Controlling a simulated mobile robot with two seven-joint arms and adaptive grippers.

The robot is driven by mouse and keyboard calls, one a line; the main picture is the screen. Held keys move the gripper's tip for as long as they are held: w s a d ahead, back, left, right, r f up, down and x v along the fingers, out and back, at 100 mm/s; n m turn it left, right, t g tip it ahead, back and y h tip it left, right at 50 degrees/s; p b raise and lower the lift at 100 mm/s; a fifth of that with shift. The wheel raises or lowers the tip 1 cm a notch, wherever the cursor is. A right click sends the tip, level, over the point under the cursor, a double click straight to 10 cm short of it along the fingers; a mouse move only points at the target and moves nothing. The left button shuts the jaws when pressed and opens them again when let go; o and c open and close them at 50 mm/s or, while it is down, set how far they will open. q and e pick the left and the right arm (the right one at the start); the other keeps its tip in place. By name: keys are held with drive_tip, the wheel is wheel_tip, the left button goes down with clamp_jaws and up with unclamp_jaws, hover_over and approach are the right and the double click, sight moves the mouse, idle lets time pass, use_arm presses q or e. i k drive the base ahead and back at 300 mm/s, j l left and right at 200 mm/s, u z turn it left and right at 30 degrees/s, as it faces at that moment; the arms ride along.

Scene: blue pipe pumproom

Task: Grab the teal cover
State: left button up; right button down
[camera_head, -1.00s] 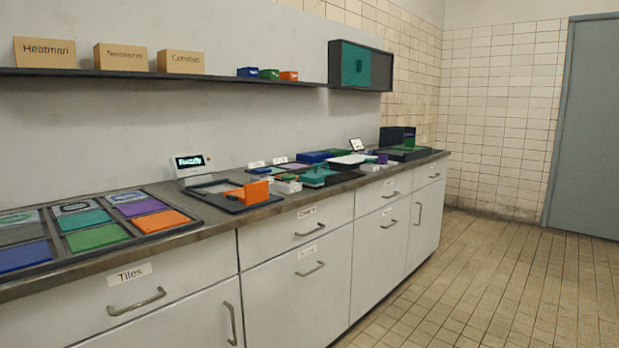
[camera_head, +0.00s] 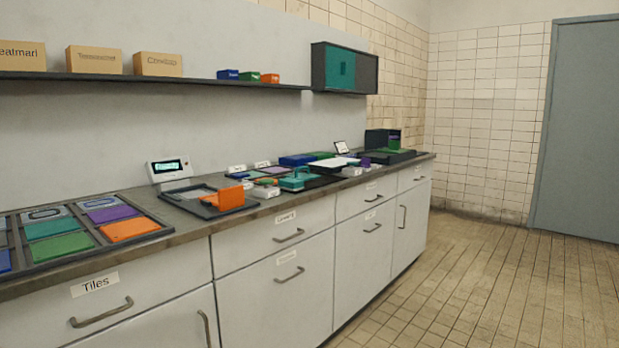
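A teal piece with a raised handle, which looks like the teal cover (camera_head: 298,181), lies on the counter near its front edge, right of an upright orange piece. Other teal things also show: a teal tile (camera_head: 54,226) in the tray at the left and a teal panel (camera_head: 340,68) on the wall cabinet. Neither of my grippers is in view.
The counter (camera_head: 190,234) runs along the wall above white drawers and doors. A dark tray with an orange upright piece (camera_head: 231,196) and a white display device (camera_head: 170,171) stand left of the teal cover. Tiled floor (camera_head: 480,280) at the right is clear.

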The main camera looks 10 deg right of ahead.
sight(307, 176)
drive_tip(key=z, duration=0.2)
drive_tip(key=i+l, duration=1.45)
drive_tip(key=i, duration=0.2)
